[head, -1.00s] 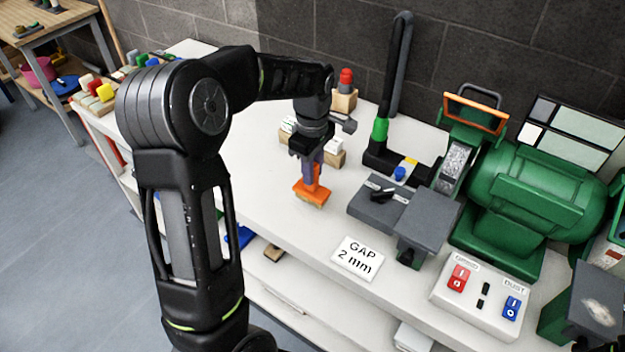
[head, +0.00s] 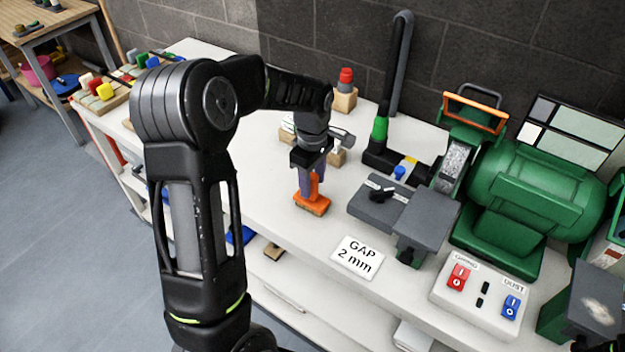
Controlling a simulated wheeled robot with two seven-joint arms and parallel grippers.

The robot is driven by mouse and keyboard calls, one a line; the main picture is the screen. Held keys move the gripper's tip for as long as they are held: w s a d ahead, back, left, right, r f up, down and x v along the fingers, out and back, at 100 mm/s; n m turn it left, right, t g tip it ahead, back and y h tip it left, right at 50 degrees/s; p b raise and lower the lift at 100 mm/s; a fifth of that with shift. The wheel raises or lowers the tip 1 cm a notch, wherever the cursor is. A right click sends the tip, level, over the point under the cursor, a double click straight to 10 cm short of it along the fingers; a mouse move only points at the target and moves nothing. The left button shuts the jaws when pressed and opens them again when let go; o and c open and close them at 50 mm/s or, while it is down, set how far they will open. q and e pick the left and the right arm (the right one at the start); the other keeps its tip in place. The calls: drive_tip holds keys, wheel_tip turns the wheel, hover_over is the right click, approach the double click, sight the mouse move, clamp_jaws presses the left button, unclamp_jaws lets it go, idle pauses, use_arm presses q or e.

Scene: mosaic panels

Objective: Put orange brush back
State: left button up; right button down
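The orange brush (head: 313,206) has a flat orange block with pale bristles below and an orange handle standing up from it. My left gripper (head: 312,184) points down over the white bench, with its fingers closed around the handle. The brush is upright, on or just above the bench top; I cannot tell if it touches. My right gripper is not seen.
The white bench (head: 270,215) is clear around the brush. To the right are a grey block with a black knob (head: 380,193), a "GAP 2 mm" card (head: 358,257), a green grinder (head: 535,205) and a switch box (head: 478,300). Coloured-handled items (head: 104,91) stand at the far left.

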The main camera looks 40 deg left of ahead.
use_arm(q)
drive_tip(key=shift+r, duration=0.1)
drive_tip(key=shift+r, duration=0.15)
wheel_tip(320, 180, up, 12)
drive_tip(key=shift+b, duration=0.3)
